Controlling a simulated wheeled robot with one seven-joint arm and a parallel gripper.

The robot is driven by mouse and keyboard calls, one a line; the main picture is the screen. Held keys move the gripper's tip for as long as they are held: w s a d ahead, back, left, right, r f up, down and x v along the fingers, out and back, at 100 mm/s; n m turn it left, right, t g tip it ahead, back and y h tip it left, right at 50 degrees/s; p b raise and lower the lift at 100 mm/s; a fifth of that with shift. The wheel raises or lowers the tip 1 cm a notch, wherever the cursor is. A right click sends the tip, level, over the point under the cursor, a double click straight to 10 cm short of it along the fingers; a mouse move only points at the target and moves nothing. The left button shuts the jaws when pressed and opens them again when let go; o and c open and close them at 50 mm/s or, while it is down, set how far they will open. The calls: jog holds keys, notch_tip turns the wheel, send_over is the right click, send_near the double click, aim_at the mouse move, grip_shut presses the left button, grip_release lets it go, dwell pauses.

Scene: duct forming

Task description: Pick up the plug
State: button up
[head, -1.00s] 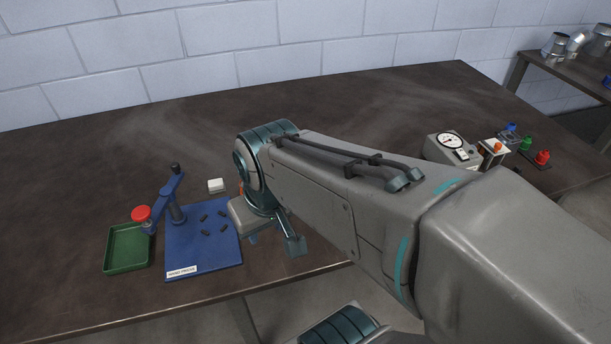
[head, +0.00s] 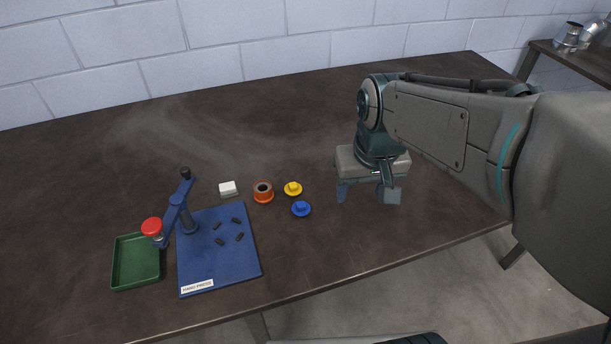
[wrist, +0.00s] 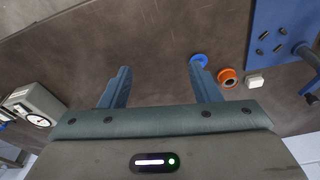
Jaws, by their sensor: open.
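Two small round pieces with raised knobs, which look like plugs, lie on the table: a yellow one (head: 293,188) and, just in front of it, a blue one (head: 301,209). I cannot tell which is the task's plug. My gripper (head: 365,195) is open and empty above the table, to the right of both and apart from them. In the wrist view the blue piece (wrist: 199,59) shows beyond the tip of the right finger of my gripper (wrist: 160,70). The yellow one is not visible there, probably behind that finger.
An orange ring (head: 263,192) and a white block (head: 228,188) lie left of the plugs. Further left are a blue hand press (head: 218,270) with small dark pieces and a green tray (head: 136,277). A gauge box (wrist: 38,104) shows left in the wrist view.

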jog(key=w+a+f+n+g+b, duration=0.1)
jog(key=w+a+f+b, duration=0.15)
jog(key=w+a, duration=0.45)
jog(key=n+g, duration=0.1)
send_over(301, 203)
notch_tip(301, 203, down, 4)
notch_tip(301, 203, down, 8)
jog(key=shift+s+d+r, duration=0.1)
jog(key=shift+f+p, duration=0.35)
jog(key=shift+f, duration=2.45)
jog(key=c, duration=0.8)
